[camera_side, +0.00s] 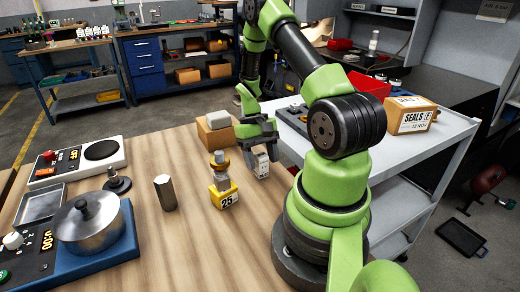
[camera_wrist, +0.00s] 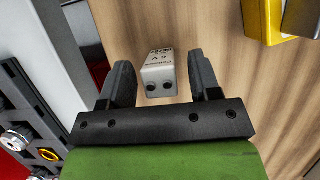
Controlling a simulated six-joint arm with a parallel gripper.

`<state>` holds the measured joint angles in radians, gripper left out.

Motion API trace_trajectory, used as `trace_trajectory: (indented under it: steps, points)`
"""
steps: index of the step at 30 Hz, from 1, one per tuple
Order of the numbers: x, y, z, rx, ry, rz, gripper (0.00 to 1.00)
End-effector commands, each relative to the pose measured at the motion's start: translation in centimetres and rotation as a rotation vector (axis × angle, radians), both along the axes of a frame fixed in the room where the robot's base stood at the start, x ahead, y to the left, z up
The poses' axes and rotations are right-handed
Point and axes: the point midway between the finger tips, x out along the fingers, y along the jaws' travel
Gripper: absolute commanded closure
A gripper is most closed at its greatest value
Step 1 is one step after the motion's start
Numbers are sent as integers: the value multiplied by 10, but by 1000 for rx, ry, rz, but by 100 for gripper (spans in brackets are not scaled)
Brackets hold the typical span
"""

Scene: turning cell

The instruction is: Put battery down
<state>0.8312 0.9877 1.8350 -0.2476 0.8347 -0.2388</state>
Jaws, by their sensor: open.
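The battery (camera_wrist: 160,72) is a small pale grey block with dark print and two black round terminals on its end. In the wrist view it lies between the two fingers of my gripper (camera_wrist: 160,85), with a gap on each side. In the side view the battery (camera_side: 262,166) is at the wooden table top, below my gripper (camera_side: 260,150), partly covered by the fingers. My gripper is open. I cannot tell for sure whether the battery's underside rests fully on the table.
A yellow block (camera_side: 223,196) marked 25 carries a brass and grey stack. A hex bar (camera_side: 166,194) stands to its left. A cardboard box (camera_side: 214,136) is behind. A pot (camera_side: 90,216) and scale (camera_side: 80,160) are at left. A grey cart (camera_side: 440,130) is at right. Bare table lies in front.

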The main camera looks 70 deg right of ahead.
Motion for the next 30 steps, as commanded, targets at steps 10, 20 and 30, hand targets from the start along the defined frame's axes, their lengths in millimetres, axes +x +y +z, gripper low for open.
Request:
trace_trajectory:
  steps: [10, 20, 30]
  points:
    - [17, -18, 57, -8, -7, 0, 43]
    - [31, -31, 106, -5, -4, -1, 43]
    - [60, 23, 179, -131, -181, 101, 43]
